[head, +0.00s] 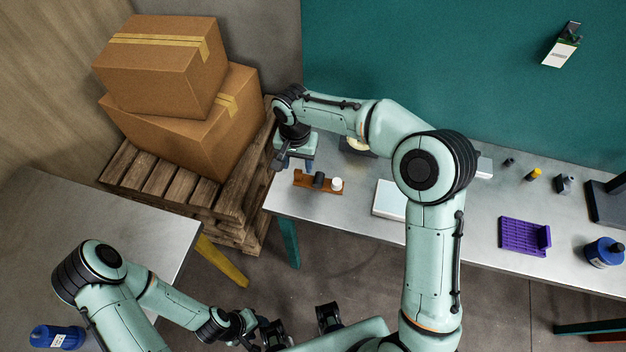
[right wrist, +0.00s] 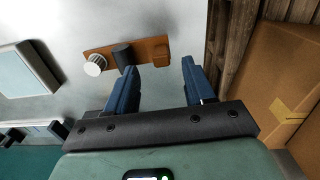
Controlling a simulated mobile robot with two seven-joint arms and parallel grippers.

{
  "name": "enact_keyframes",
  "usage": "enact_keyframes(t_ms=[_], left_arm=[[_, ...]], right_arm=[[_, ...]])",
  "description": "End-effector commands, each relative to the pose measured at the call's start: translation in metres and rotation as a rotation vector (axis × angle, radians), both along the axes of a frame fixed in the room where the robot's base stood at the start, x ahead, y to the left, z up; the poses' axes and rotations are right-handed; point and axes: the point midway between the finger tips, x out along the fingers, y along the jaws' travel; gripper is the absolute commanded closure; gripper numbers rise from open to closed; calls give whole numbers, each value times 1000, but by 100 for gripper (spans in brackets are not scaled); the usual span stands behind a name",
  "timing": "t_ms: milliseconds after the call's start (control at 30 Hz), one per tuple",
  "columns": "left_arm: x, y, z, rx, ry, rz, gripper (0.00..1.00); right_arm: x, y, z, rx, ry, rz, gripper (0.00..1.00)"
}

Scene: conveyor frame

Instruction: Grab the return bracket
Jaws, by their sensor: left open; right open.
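A flat brown bracket (head: 328,187) lies near the left end of the grey bench, with a dark cylinder and a white ribbed knob on it. It looks like the return bracket, though I cannot confirm the name. It also shows in the right wrist view (right wrist: 145,50), just beyond the blue fingertips. My right gripper (head: 296,166) is open and empty beside the bracket's left end in the head view. It shows in the right wrist view (right wrist: 161,70) with the fingers apart. My left gripper (head: 301,325) is open and empty at the bottom, away from the bench.
The bench (head: 450,228) also holds a pale box (head: 389,199), a purple slotted part (head: 524,236) and a blue bottle (head: 604,252). Cardboard boxes (head: 170,150) on a wooden pallet (head: 240,213) stand close left of the right gripper. Another table (head: 110,230) is at left.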

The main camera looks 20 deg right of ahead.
Motion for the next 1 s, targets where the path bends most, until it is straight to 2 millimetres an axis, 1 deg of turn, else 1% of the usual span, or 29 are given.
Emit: enact_keyframes(t_ms=[167,300,433,533,733,767,800,867,900,1000], left_arm=[[0,0,0,0,0,0,51],[1,0,1,0,-1,-1,51],[1,0,0,0,-1,-1,51],[1,0,0,0,-1,-1,51],[1,0,0,0,-1,-1,51],[1,0,0,0,-1,-1,51],[1,0,0,0,-1,-1,51],[1,0,0,0,-1,-1,51],[1,0,0,0,-1,-1,51],[1,0,0,0,-1,-1,51]], right_arm=[[0,0,-13,0,0,1,47],[-2,1,-34,1,3,1,47],[-1,2,-51,1,1,0,47],[-1,2,-56,1,-1,1,47],[-1,2,-56,1,-2,1,47],[-1,2,-56,1,-2,1,53],[-1,2,-56,1,-2,1,66],[-1,2,-56,1,-2,1,86],[-1,2,-56,1,-2,1,99],[-1,2,-55,1,-3,1,100]])
